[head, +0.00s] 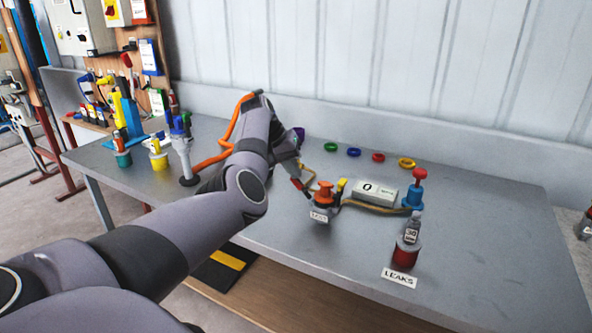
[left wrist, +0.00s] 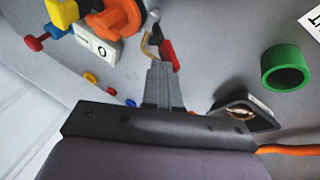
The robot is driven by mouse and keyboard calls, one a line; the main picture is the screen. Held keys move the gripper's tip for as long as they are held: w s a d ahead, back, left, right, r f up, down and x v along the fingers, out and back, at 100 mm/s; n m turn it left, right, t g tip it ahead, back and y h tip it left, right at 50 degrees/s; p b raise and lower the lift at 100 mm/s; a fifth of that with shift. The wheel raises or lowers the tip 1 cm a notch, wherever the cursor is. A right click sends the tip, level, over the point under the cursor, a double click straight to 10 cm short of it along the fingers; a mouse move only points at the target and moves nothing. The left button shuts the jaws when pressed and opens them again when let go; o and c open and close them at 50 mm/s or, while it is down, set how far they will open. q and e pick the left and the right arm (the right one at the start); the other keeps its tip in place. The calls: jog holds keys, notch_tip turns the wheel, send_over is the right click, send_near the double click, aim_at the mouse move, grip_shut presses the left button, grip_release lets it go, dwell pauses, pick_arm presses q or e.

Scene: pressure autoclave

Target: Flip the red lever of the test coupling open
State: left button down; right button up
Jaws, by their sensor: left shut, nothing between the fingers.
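The test coupling (head: 320,214) stands on the bench in the head view, with an orange-red top and a white TEST label. Its orange top (left wrist: 115,18) also shows at the top of the left wrist view. The red lever (left wrist: 168,53) is beside the coupling in that view, at a slant, close to my fingertips. I cannot tell whether they touch. My left gripper (left wrist: 160,70) is shut and empty, with its fingers pointing at the lever. In the head view the left gripper (head: 302,186) is just left of the coupling, partly hidden by my own arm. My right gripper is not in view.
Right of the coupling are a gauge box (head: 374,193) reading 0 and a blue pump (head: 413,195) with a red knob. A red LEAKS pot (head: 406,255) stands in front. Several coloured rings lie behind. An orange hose (head: 212,160) runs by my arm. The bench's right front is clear.

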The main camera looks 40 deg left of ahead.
pick_arm(q)
jog(key=shift+s+a+f+h+b, duration=0.1)
jog(key=shift+a+f+h+b, duration=0.25)
jog(key=shift+h, duration=0.55)
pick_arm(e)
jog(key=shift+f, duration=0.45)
pick_arm(q)
jog(key=shift+a+n+t, duration=0.1)
jog(key=shift+n+t, duration=0.2)
jog(key=shift+t, duration=0.1)
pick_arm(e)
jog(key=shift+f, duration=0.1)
pick_arm(q)
jog(key=shift+r, duration=0.1)
